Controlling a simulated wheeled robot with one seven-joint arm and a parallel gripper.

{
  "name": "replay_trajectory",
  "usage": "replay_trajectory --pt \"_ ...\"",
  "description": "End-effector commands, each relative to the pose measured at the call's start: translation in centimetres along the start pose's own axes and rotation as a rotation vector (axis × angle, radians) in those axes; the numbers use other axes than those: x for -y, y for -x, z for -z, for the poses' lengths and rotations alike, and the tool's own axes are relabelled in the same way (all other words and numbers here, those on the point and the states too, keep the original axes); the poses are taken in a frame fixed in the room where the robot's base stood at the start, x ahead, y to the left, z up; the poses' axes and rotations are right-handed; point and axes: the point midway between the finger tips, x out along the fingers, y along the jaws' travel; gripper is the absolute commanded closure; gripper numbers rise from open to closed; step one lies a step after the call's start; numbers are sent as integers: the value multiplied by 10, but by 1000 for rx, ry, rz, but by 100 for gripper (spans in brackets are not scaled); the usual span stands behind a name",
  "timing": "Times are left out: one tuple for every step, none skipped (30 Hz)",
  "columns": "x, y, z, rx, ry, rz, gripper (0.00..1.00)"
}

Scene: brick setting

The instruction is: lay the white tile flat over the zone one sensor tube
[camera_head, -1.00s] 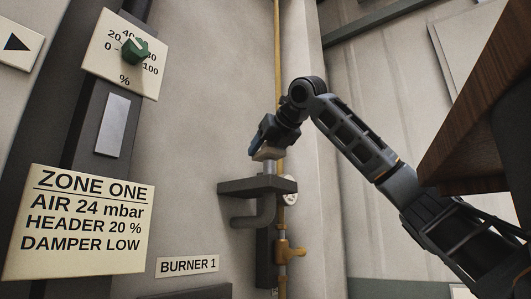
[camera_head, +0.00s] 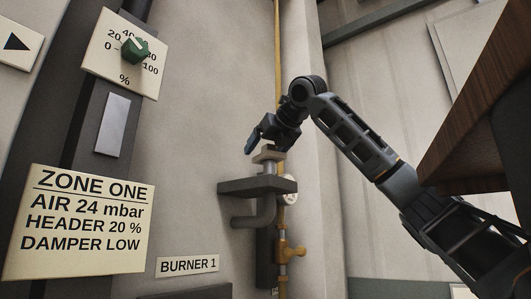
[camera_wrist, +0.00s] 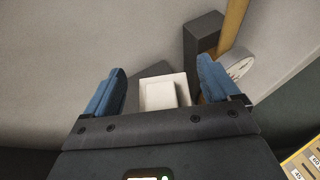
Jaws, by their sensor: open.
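The white tile (camera_head: 267,156) sits on top of the short grey sensor tube (camera_head: 269,171), which rises from a dark wall bracket (camera_head: 245,188). It looks about flat across the tube's top. In the wrist view the tile (camera_wrist: 148,101) shows as a pale square with a smaller raised block on it. My gripper (camera_head: 254,143) is just above the tile in the head view. In the wrist view my gripper (camera_wrist: 162,75) has its blue fingers spread on either side of the tile, with gaps visible. The tube is hidden under the tile there.
A round white gauge (camera_wrist: 240,64) and a yellow pipe (camera_head: 278,80) stand close on the right. A dark block (camera_wrist: 203,34) lies beyond the tile. The ZONE ONE sign (camera_head: 78,225) and green-knobbed dial (camera_head: 134,50) are left. A wooden edge (camera_head: 475,115) is upper right.

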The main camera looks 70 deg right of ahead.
Motion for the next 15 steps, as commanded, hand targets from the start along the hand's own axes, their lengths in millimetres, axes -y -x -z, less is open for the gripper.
replay_trajectory --pt "0 8 -1 2 0 -1 11" --pt "0 14 -1 2 1 0 11" --pt "0 22 -1 3 1 0 11" --pt "1 28 -2 4 1 1 11" --pt "0 34 -2 4 2 2 11" --pt "0 44 -2 4 2 0 11" --pt "0 50 -2 4 2 0 11" --pt "0 57 -2 3 2 0 11" --pt "0 65 -2 5 1 1 11" --pt "0 72 -2 4 1 2 11" --pt "0 77 -2 4 1 1 11" --pt "0 85 -2 4 1 1 11" --pt "0 90 -2 3 2 1 11" --pt "0 94 -2 4 2 1 11" --pt "0 100 -2 4 1 1 11"
